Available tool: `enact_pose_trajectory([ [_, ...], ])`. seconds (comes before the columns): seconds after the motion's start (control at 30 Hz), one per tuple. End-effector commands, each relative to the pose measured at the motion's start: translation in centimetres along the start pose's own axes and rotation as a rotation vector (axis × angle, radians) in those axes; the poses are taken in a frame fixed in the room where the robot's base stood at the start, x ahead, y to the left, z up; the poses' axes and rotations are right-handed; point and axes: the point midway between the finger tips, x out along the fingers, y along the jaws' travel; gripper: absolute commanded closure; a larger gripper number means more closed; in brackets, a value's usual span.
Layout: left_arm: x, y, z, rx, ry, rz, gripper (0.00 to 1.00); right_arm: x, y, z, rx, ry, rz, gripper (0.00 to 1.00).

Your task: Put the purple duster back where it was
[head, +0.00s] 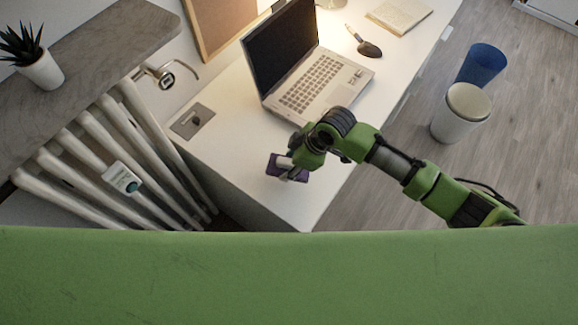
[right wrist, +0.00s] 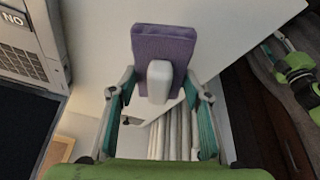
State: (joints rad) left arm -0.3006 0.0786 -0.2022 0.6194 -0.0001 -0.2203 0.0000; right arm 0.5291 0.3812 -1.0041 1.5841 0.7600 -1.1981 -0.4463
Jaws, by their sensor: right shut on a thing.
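The purple duster (head: 274,168) is in my right gripper (head: 290,164), above the front part of the white desk (head: 235,158) in the head view. In the right wrist view, the duster's purple block (right wrist: 165,45) is past the fingertips. Its white handle (right wrist: 160,82) is between the two teal-padded fingers of the right gripper (right wrist: 159,88). The gripper hides part of the duster in the head view. Whether the duster touches the desk is unclear. My left gripper does not show in the head view.
An open laptop (head: 320,85) stands on the desk just behind my right gripper. A grey plate (head: 192,121) is at the desk's left edge. A trowel-like tool (head: 368,48) and a book (head: 399,14) lie farther back. Two bins (head: 482,64) (head: 460,113) stand on the floor at right.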

Motion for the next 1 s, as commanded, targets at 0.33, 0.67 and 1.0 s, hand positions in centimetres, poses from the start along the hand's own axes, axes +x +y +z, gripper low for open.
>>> enact_pose_trajectory([
  [0.33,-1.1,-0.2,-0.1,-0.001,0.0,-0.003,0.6,3.2,0.2,0.9,0.001,-0.001,-0.001,0.76],
  [0.67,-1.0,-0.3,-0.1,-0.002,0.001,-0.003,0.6,3.6,0.1,1.2,0.0,-0.001,0.0,0.39],
  [1.0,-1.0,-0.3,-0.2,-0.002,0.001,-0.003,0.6,3.5,0.2,1.1,0.0,0.0,0.0,0.39],
])
